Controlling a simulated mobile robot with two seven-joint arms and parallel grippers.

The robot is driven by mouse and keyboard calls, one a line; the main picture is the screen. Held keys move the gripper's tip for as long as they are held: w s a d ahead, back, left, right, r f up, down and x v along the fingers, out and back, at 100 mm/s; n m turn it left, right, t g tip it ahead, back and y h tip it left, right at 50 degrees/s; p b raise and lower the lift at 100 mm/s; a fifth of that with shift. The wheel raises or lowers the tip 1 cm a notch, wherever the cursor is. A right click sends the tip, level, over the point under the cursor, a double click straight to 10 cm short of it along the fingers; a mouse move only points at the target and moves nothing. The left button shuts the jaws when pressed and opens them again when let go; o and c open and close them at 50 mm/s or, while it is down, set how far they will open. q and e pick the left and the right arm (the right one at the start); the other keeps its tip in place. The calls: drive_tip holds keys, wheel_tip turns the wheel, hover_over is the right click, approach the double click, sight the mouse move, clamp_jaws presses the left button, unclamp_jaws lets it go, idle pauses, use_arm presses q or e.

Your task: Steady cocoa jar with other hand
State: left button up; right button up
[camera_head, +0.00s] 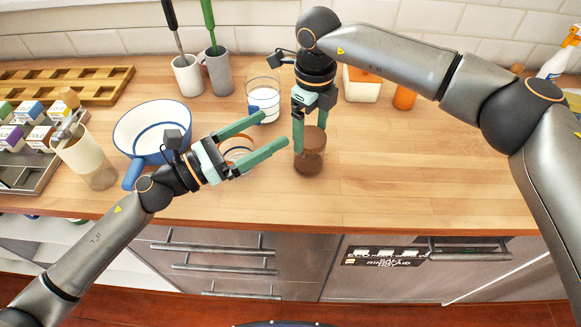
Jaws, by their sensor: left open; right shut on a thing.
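The cocoa jar (308,163), clear with dark brown powder in it and a brown top, stands upright on the wooden counter near the middle. My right gripper (310,128) comes down from above and is shut on the top of the jar; its fingers partly hide it. My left gripper (276,132) is open and empty to the left of the jar. Its fingers point toward the jar, and I see no clear contact with it.
A glass with white contents (263,103) stands behind my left gripper. A round brown-rimmed thing (236,143) is partly hidden under it. A blue-and-white pan (147,128) and a utensil cup (84,157) stand left. The counter right of the jar (400,165) is clear.

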use_arm(q)
drive_tip(key=s+d+f, duration=0.5)
drive_tip(key=s+d, duration=0.6)
drive_tip(key=n+t+y, duration=0.5)
drive_tip(key=t+y, duration=0.1)
drive_tip(key=y, duration=0.2)
approach(316, 128)
drive_tip(key=x, duration=0.7)
drive_tip(key=f+x, duration=0.1)
drive_tip(key=x, duration=0.2)
drive_tip(key=shift+w+d+f, duration=0.1)
drive_tip(key=shift+w, duration=0.15)
drive_tip(key=c, duration=1.2)
drive_tip(key=o, duration=1.2)
drive_tip(key=shift+s, duration=0.1)
